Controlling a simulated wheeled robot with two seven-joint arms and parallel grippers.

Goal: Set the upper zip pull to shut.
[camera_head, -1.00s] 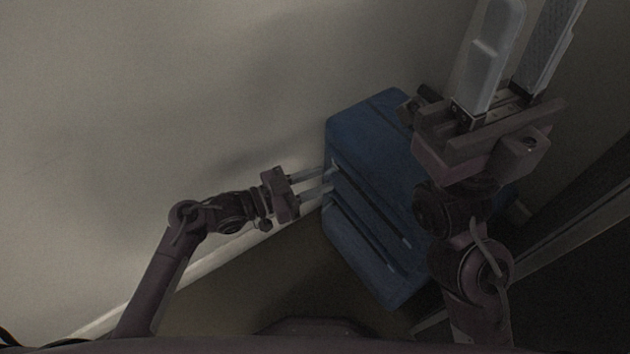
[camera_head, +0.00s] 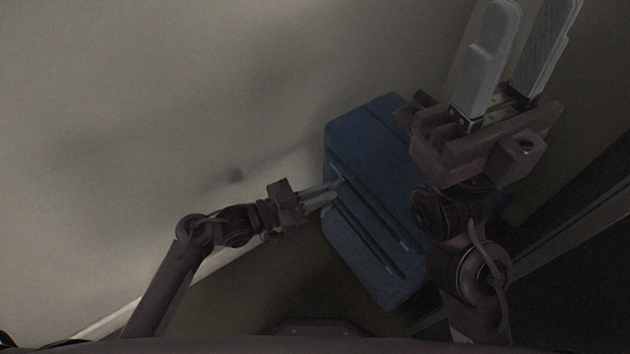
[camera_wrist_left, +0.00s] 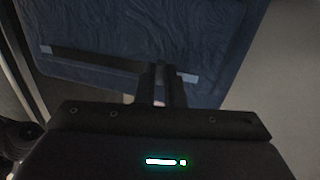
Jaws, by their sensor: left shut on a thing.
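A blue case (camera_head: 375,135) shows in the head view with two dark slanted zip tracks on its face, the upper one (camera_head: 378,212) and the lower one (camera_head: 368,241). My left gripper (camera_head: 340,184) is at the upper-left part of the upper track, with its fingers close together. It is shut on the upper zip pull, which the fingers mostly hide. In the left wrist view the left gripper (camera_wrist_left: 161,77) reaches over one dark strip with pale ends (camera_wrist_left: 95,60). My right gripper (camera_head: 533,12) is open and empty, in the air above the case's right side.
A pale wall or floor surface (camera_head: 130,100) fills the left. A dark upright edge (camera_head: 580,225) stands at the right. My right arm hides part of the case's right side. The picture is dim and grainy.

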